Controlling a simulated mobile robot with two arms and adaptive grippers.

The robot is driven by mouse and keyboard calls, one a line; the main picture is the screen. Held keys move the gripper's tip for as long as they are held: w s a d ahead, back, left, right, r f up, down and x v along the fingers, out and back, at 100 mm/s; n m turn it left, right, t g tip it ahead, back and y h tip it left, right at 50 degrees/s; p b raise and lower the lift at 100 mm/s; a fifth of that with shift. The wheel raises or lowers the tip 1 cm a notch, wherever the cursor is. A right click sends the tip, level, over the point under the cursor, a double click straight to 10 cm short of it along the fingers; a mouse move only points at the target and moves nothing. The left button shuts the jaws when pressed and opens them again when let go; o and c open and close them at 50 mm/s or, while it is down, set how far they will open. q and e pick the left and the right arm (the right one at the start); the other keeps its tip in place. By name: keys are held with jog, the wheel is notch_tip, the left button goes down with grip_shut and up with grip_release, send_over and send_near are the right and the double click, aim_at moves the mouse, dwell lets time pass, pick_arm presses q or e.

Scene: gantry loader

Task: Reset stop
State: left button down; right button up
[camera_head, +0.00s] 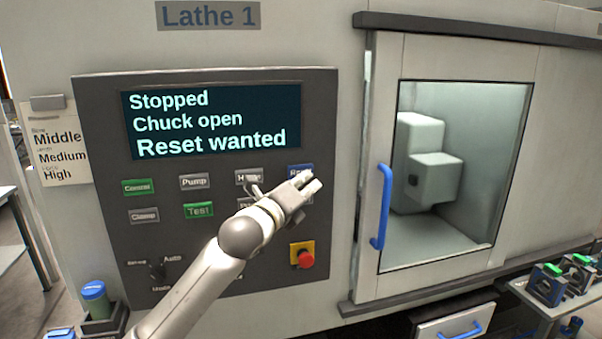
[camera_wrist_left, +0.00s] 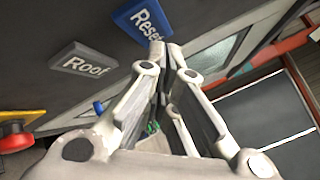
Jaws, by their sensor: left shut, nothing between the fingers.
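The lathe's control panel (camera_head: 90,130) has a screen (camera_head: 212,118) that reads "Stopped", "Chuck open" and "Reset wanted". The blue Reset button (camera_head: 300,169) is at the right end of the upper button row, partly hidden by my left gripper (camera_head: 308,183). In the left wrist view the Reset button (camera_wrist_left: 140,22) lies just beyond the tips of the gripper (camera_wrist_left: 163,48). The gripper is shut with nothing in it. I cannot tell whether the fingertips touch the button. My right gripper is not in view.
A red emergency stop button (camera_head: 305,258) on a yellow base sits below the gripper. The Roof button (camera_wrist_left: 84,64) is beside Reset. The lathe door (camera_head: 375,130) with its blue handle (camera_head: 383,207) is at the right.

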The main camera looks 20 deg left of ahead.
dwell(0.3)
pick_arm(q)
jog(key=shift+w+a+p, duration=0.25)
jog(key=shift+w+p, duration=0.1)
jog(key=shift+w+a, duration=0.2)
jog(key=shift+w, duration=0.1)
dwell(0.7)
jog(key=shift+s+p, duration=0.1)
jog(key=shift+p, duration=0.2)
jog(key=shift+s+d, duration=0.4)
jog(key=shift+s, duration=0.2)
jog(key=shift+d, duration=0.1)
